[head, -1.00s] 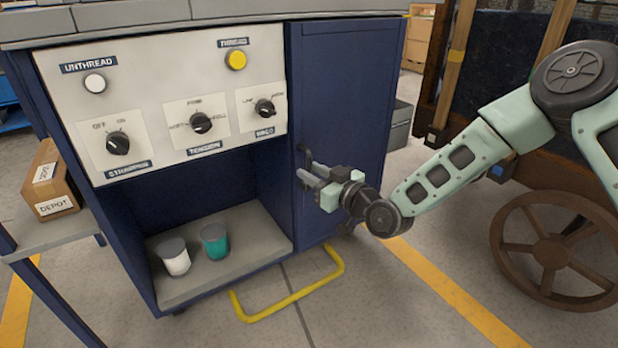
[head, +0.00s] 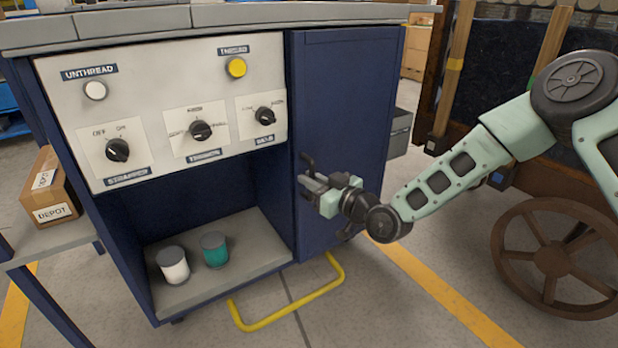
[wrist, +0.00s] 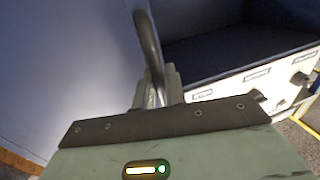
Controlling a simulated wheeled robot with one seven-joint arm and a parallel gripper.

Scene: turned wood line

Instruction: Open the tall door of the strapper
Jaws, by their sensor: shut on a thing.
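The strapper is a dark blue cabinet with a pale control panel (head: 150,85) on its left part. Its tall door (head: 345,110) fills the right part of the front and looks shut. A dark bar handle (head: 307,160) stands at the door's left edge. My gripper (head: 314,186) is at the handle and shut on it, with the fingers around its lower part. In the wrist view the handle (wrist: 147,45) runs down between the fingers, and the fingertips are partly hidden behind my gripper's body.
Under the panel is an open bay with a white cup (head: 173,265) and a teal cup (head: 214,250). A yellow floor loop (head: 290,305) sticks out below. A cart with a brown spoked wheel (head: 555,258) stands at right. A box (head: 50,190) sits on a side table.

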